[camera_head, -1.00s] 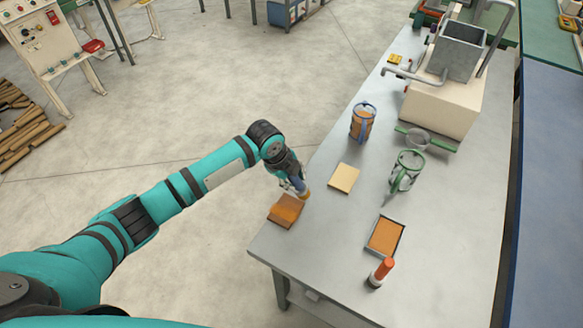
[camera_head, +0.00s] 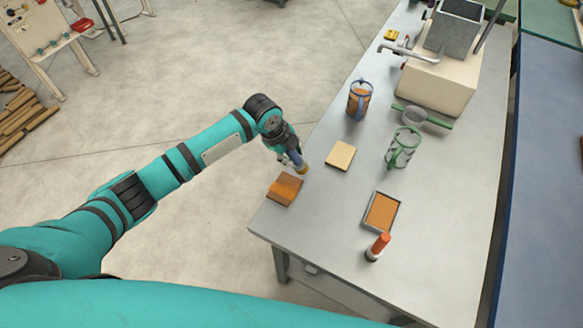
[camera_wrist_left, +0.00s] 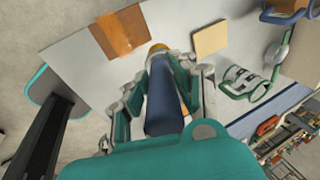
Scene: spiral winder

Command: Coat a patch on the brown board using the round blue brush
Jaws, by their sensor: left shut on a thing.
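The brown board (camera_head: 281,193) lies near the left edge of the table, with a more orange patch on part of its face. My left gripper (camera_head: 297,160) is shut on the round blue brush (camera_wrist_left: 163,100). The brush has a blue handle and a yellowish-brown tip. Its tip is close to the board's upper right edge; I cannot tell whether it touches. My right gripper is not in view.
A tan block (camera_head: 340,155) lies just right of the brush. A beige machine (camera_head: 440,85) stands at the back.

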